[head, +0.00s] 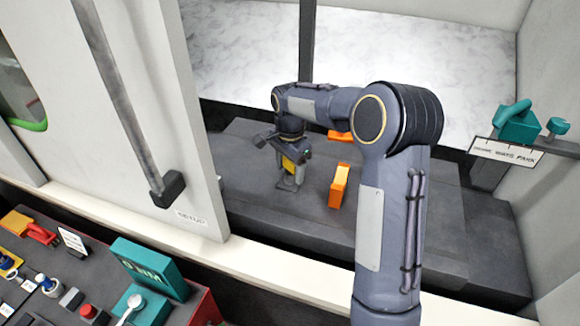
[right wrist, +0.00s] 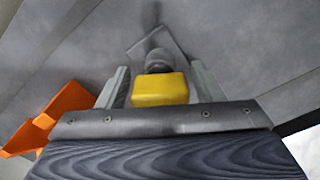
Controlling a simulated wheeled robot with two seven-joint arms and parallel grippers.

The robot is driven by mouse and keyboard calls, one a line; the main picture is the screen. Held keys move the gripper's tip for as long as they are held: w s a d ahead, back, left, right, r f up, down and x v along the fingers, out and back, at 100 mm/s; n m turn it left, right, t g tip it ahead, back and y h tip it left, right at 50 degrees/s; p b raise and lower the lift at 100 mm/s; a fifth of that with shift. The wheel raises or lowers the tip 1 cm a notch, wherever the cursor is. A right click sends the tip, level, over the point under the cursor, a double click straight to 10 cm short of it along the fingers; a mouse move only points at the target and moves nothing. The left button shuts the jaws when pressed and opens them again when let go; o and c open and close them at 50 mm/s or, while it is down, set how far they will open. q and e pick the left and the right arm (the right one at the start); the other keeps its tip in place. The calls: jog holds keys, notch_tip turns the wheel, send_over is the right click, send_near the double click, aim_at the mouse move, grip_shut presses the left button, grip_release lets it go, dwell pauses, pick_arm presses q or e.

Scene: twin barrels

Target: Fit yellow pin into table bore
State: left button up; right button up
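The yellow pin (right wrist: 160,90) has a yellow block head and a grey round shank pointing away from the right wrist camera. My right gripper (head: 290,172) reaches down over the grey table (head: 250,205), with its fingers on either side of the yellow head. It appears shut on the pin, whose yellow part also shows in the head view (head: 290,165). A small grey plate (right wrist: 172,36) lies beyond the shank in the right wrist view. I cannot tell whether the shank is in a bore; no bore opening is clearly visible. My left gripper is out of view.
An upright orange block (head: 339,187) stands right of the gripper, with another orange piece (head: 340,135) behind. A grey wall panel with a bar (head: 130,100) stands left. A teal fixture (head: 518,122) with a sign is at right. A cluttered console (head: 100,285) is at front left.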

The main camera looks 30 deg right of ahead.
jog(key=shift+o, duration=0.9)
notch_tip(320, 180, up, 8)
jog(key=shift+f+b, duration=0.2)
jog(key=shift+b, duration=0.1)
jog(key=shift+r, duration=0.15)
